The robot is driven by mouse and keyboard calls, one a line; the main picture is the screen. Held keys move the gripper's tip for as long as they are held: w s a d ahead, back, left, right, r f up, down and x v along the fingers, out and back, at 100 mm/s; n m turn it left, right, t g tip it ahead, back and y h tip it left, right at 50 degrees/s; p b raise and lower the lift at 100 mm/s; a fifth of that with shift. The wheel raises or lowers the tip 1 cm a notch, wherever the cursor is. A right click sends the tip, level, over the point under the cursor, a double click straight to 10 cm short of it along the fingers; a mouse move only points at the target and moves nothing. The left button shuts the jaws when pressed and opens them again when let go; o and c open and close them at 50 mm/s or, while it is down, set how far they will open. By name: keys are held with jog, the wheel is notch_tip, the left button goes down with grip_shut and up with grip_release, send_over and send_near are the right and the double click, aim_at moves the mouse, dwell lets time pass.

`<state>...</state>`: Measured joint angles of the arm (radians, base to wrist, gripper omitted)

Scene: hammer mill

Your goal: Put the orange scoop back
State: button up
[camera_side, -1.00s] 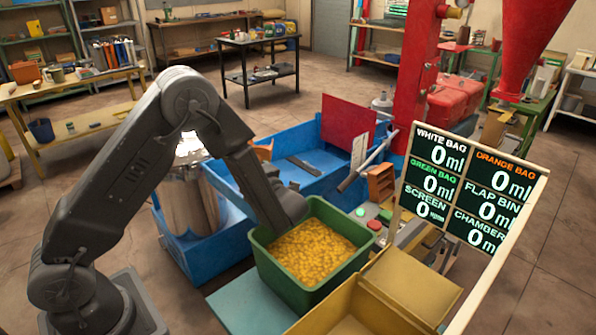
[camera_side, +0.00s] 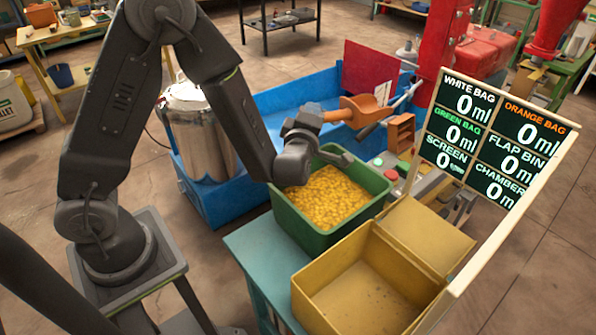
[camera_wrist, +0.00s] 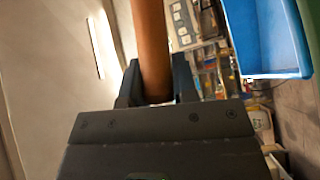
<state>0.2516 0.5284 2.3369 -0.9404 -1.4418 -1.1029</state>
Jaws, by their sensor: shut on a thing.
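The orange scoop (camera_side: 364,109) is held in the air above the far edge of the green bin and the blue tray, its bowl pointing right. My gripper (camera_side: 310,119) is shut on the brown handle at the scoop's left end. In the wrist view my gripper (camera_wrist: 157,85) has the handle (camera_wrist: 151,45) between its two dark fingers. The scoop's bowl is out of the wrist view. I cannot tell whether the bowl holds anything.
The green bin (camera_side: 318,241) of yellow kernels stands below my gripper. An open yellow box (camera_side: 330,320) is in front. A blue tray (camera_side: 292,97), a small brown rack (camera_side: 401,133) and a readout board (camera_side: 486,140) stand around it. A metal drum (camera_side: 203,135) is at left.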

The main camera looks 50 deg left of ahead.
jog(key=s+d+m+t+h, duration=0.1)
jog(key=d+m+t+h, duration=0.25)
jog(key=d+h, duration=0.25)
notch_tip(320, 180, up, 18)
jog(key=shift+s+a+r+m+h, duration=2.45)
jog(key=shift+r+m+h, duration=0.7)
jog(key=shift+r+h, duration=1.2)
jog(key=s+a+f+m+g+h, duration=0.45)
jog(key=s+f+m+h, duration=0.25)
jog(key=s+f+h, duration=0.4)
notch_tip(320, 180, down, 27)
jog(key=y, duration=0.1)
jog(key=shift+s+d, duration=0.2)
jog(key=shift+s, duration=0.15)
jog(key=shift+f+y, duration=0.1)
jog(key=shift+y, duration=0.35)
